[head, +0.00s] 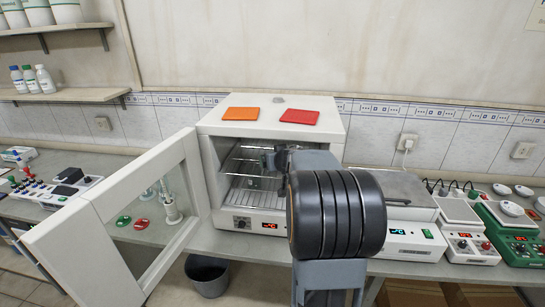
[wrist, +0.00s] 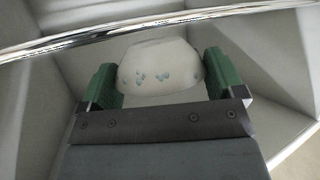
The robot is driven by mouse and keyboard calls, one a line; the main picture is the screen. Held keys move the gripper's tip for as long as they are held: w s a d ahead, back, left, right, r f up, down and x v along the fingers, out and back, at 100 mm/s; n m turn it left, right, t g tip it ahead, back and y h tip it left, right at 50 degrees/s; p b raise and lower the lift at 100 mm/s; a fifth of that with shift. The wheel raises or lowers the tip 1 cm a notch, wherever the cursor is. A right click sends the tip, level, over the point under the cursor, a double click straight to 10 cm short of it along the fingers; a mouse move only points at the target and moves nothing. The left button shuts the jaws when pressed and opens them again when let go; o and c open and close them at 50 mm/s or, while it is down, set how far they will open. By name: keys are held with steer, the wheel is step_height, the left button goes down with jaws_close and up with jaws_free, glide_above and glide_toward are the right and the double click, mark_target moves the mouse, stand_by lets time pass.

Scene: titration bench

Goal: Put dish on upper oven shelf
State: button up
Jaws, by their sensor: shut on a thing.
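The white oven (head: 213,115) stands on the bench with its door (head: 75,225) swung open to the left. Inside is an upper wire shelf (head: 240,156), and more wire rack shows below it. My gripper (head: 266,160) reaches into the oven chamber, near the upper shelf's height; my arm hides the right part of the opening. In the wrist view my gripper (wrist: 160,82) has its green fingers on either side of a white dish (wrist: 160,58) with small blue marks and is shut on it. The dish cannot be made out clearly in the head view.
A shiny metal bar (wrist: 150,29) crosses the wrist view beyond the dish. An orange tile (head: 240,113) and a red tile (head: 299,116) lie on the oven top. Instruments with a green housing (head: 510,225) stand at right. A bin (head: 208,276) is below.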

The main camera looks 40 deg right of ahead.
steer(key=w, duration=0.1)
steer(key=w+d, duration=0.1)
steer(key=shift+w, duration=0.4)
steer(key=shift+w+f, duration=0.15)
steer(key=shift+f, duration=0.25)
steer(key=shift+a, duration=0.1)
